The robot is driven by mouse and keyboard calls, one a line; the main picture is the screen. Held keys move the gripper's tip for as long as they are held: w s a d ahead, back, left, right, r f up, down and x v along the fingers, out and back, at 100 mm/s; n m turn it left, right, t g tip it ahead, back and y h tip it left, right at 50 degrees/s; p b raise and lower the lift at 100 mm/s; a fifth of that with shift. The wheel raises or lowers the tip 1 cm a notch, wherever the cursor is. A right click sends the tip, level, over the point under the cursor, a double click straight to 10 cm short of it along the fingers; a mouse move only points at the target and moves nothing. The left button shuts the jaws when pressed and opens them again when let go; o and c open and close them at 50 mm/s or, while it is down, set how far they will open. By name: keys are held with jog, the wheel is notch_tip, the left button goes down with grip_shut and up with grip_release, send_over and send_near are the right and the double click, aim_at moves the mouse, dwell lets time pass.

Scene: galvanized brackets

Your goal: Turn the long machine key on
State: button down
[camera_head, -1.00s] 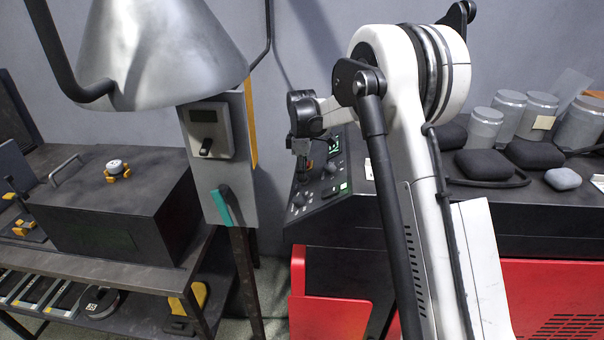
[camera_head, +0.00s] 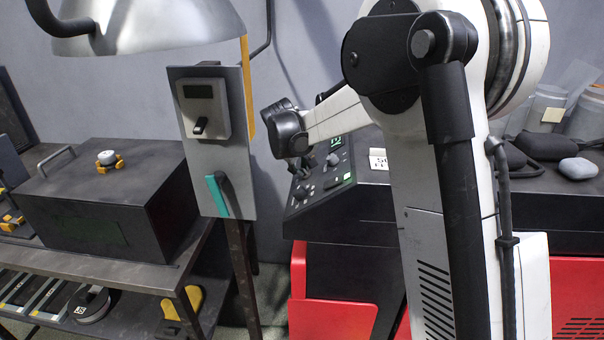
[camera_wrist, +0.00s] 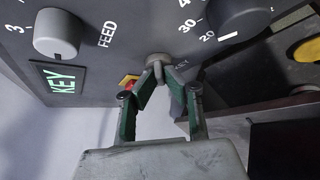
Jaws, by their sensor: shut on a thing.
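The sloped control panel (camera_head: 322,200) stands at the centre of the head view. In the wrist view, my gripper (camera_wrist: 159,72) is shut on the machine key (camera_wrist: 160,60) at the panel, beside the printed word KEY. The fingertips cover part of the key, so its full length and turn angle are hard to tell.
A grey FEED knob (camera_wrist: 57,34) and a larger numbered dial (camera_wrist: 238,15) sit near my fingers. A red and yellow part (camera_wrist: 129,81) lies just left of them. A box with a grey switch (camera_head: 204,108) hangs left of the panel.

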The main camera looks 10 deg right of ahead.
jog(key=shift+a+f+m+t+h+b, duration=0.1)
jog(key=shift+m+t+h+b, duration=0.2)
jog(key=shift+m+h+b, duration=0.5)
jog(key=c, duration=1.8)
grip_release()
jog(key=shift+c, duration=0.2)
notch_tip(320, 180, up, 10)
